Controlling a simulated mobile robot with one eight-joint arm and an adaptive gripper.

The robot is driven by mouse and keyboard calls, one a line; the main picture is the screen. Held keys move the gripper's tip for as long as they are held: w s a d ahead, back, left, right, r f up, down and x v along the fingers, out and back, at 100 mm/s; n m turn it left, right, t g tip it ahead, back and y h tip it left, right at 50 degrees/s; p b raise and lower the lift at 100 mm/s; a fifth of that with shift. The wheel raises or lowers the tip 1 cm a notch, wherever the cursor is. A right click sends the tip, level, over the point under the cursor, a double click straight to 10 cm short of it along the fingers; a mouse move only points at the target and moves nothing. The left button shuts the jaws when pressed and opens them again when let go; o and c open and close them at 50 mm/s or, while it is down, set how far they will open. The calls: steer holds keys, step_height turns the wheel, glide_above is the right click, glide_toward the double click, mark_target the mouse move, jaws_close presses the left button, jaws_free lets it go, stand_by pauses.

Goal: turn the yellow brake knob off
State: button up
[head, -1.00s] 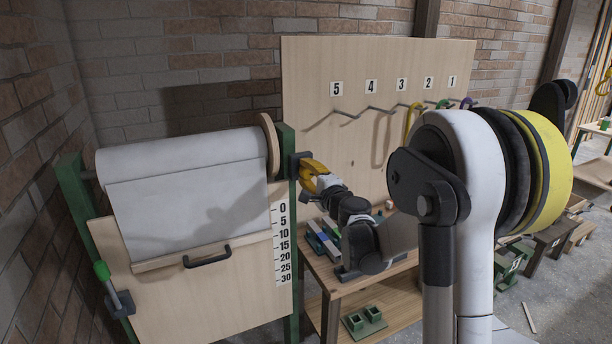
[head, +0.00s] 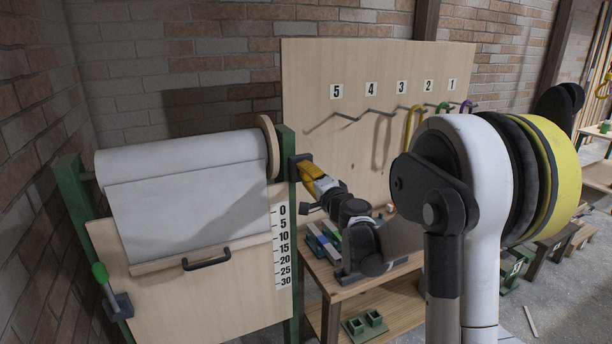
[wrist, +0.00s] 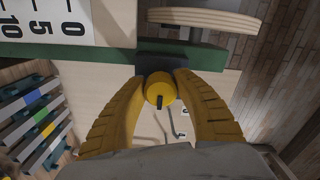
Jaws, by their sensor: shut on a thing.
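The yellow brake knob (wrist: 159,92) is a small round yellow knob with a dark mark on its face, on a dark block (wrist: 175,58) fixed to the green post. In the wrist view my gripper (wrist: 161,82) has its two ridged yellow fingers on either side of the knob, with the tips closed against it. In the head view my gripper (head: 309,173) is at the dark block on the right green post (head: 287,150), and its fingers hide the knob.
A white roller blind (head: 190,190) with a black handle (head: 207,258) hangs left of the post, beside a number scale (head: 283,245). A green-handled lever (head: 105,280) is at lower left. A wooden table (head: 350,288) with coloured bars stands below my arm. A pegboard (head: 380,75) stands behind.

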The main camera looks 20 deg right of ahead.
steer(key=o, duration=1.2)
steer(key=shift+c, duration=0.2)
steer(key=s, duration=1.2)
